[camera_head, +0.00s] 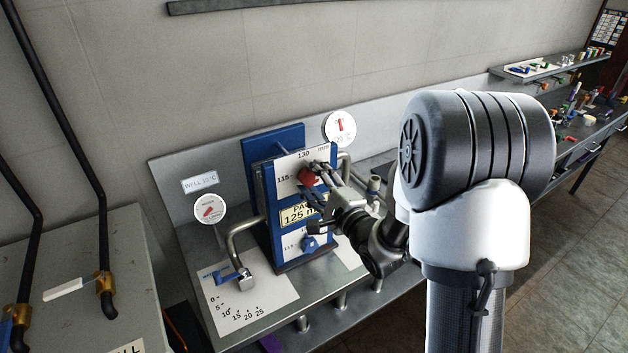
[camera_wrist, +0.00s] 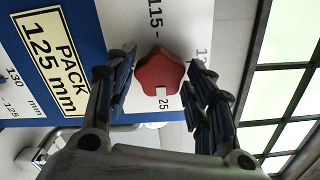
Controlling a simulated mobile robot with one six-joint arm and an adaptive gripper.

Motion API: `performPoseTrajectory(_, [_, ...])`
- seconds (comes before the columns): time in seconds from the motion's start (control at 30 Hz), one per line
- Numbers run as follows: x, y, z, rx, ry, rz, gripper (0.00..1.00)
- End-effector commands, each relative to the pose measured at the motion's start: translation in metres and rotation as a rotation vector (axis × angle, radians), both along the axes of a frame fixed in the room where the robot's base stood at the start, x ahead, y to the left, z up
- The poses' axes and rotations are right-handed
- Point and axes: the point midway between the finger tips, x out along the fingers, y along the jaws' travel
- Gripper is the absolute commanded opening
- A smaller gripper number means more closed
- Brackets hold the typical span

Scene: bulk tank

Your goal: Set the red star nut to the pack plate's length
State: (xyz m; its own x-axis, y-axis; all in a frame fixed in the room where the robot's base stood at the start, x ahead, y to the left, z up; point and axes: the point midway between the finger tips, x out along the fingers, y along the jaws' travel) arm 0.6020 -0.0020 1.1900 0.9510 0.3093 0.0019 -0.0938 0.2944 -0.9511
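The red star nut (camera_head: 307,176) sits on the upper white scale of the blue pack frame (camera_head: 263,145), between the marks 115 and 130. In the wrist view the nut (camera_wrist: 160,73) lies between my two fingertips, and a small white tag reading 25 shows at its edge. My gripper (camera_head: 322,183) reaches the nut from the right. Its fingers (camera_wrist: 162,78) stand apart on either side of the nut, with what look like narrow gaps; contact is unclear.
A blue knob (camera_head: 311,243) sits on a lower scale. A curved pipe (camera_head: 240,236) with a blue-handled valve stands left. Two round dials (camera_head: 209,208) and (camera_head: 340,126) flank the frame. A grey tank (camera_head: 75,268) stands far left; benches with tools are far right.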

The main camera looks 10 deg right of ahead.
Motion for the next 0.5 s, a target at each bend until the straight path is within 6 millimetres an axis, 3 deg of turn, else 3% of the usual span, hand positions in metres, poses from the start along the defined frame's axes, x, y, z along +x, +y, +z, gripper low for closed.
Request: performPoseTrajectory(0.5, [-0.0082,-0.0033,-0.0006,-0.001,0.002,-0.003,0.59])
